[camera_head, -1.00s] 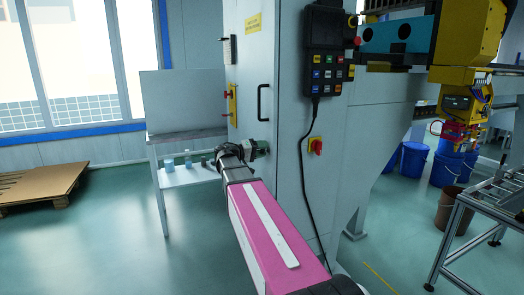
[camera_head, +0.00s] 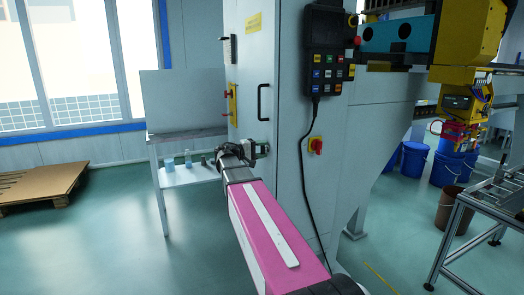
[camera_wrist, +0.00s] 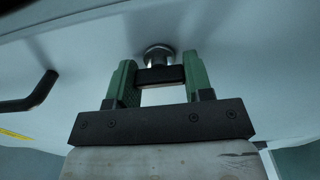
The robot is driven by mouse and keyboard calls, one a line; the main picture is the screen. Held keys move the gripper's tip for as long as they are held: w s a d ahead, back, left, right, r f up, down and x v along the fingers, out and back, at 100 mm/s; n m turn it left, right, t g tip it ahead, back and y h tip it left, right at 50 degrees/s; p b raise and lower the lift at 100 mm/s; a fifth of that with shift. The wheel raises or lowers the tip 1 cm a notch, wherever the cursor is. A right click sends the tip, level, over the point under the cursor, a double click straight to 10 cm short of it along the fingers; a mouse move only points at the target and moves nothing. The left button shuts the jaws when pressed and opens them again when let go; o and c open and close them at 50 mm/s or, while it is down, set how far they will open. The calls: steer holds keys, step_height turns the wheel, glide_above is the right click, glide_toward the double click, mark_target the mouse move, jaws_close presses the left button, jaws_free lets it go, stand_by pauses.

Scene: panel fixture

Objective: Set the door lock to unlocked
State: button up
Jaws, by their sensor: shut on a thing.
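The door lock (camera_wrist: 160,75) shows in the wrist view as a dark, flat turn-piece on a round metal base, set on the pale door panel. My gripper (camera_wrist: 160,66) has its two green fingers on either side of the turn-piece and is shut on it. The turn-piece lies crosswise between the fingers in this view. In the head view my gripper (camera_head: 257,149) is at the cabinet door (camera_head: 252,95), below its black handle. My gripper hides the lock there. I see no readable lock marking.
The black door handle (camera_head: 263,102) is just above my gripper, and it also shows at the left of the wrist view (camera_wrist: 30,94). A red rotary switch (camera_head: 316,146) and a hanging control pendant (camera_head: 328,55) are on the cabinet's right face. A table (camera_head: 186,135) stands left.

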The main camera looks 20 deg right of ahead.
steer(key=o, duration=0.9)
steer(key=a, duration=1.1)
steer(key=shift+s, duration=0.15)
steer(key=shift+d+f, duration=0.1)
steer(key=shift+f, duration=0.05)
steer(key=s+f+n+y, duration=0.1)
steer(key=s+f+y, duration=0.35)
steer(key=f, duration=0.65)
steer(key=s+f+n+y, duration=0.1)
steer(key=s+f+y, duration=0.35)
steer(key=f, duration=0.75)
steer(key=s+a+f+m+y, duration=0.1)
steer(key=s+a+f+y, duration=0.2)
steer(key=f, duration=0.1)
steer(key=s+a+f+y, duration=0.3)
steer(key=f, duration=0.1)
steer(key=s+a+f+m+y, duration=0.1)
steer(key=s+a+f+y, duration=0.2)
steer(key=f, duration=0.1)
steer(key=shift+s+a+f+m+g, duration=0.1)
steer(key=shift+s+f+m+g, duration=0.1)
steer(key=shift+s+m+g, duration=0.15)
